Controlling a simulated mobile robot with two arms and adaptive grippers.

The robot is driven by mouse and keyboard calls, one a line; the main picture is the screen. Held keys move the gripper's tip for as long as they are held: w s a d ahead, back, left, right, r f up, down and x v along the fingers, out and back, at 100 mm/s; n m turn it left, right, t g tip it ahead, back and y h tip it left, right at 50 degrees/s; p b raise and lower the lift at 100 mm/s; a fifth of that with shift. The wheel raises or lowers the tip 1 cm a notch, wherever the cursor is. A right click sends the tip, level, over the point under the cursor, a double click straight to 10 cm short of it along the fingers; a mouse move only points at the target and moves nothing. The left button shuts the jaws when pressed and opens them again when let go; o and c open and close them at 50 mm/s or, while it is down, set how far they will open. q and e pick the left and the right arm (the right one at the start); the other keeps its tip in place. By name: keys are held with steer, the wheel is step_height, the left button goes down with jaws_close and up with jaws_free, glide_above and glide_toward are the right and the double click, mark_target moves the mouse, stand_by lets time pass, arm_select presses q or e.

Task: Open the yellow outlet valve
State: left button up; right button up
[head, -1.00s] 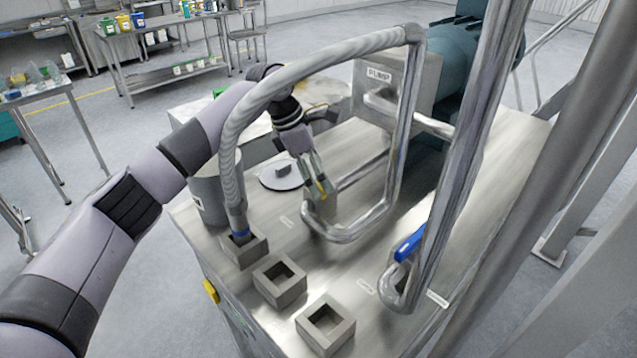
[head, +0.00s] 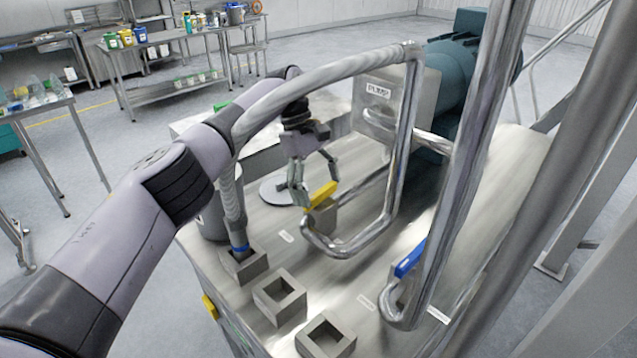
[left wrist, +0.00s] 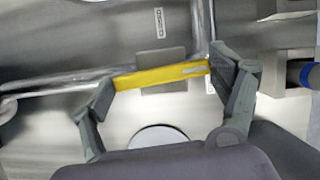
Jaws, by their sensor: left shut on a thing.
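The yellow outlet valve handle (head: 323,194) sits on a grey block on the steel skid top, beside the bent pipe. My left gripper (head: 319,192) is above it, fingers spread wide and shut on the handle's two ends. In the left wrist view the yellow handle (left wrist: 160,75) spans between the two fingers of my left gripper (left wrist: 161,77), slightly tilted, in front of the grey block. In the head view the handle runs from lower left to upper right. My right gripper is not in view.
A hose (head: 300,88) arches over my left arm, and a bent steel pipe (head: 400,160) stands right of the gripper. A blue handle (head: 410,259) is farther right. Square sockets (head: 280,298) line the front edge. The grey pump box (head: 390,88) is behind.

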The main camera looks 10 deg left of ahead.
arm_select(q)
steer(key=shift+w+r+m, duration=0.1)
steer(key=shift+m, duration=0.6)
steer(key=o, duration=1.1)
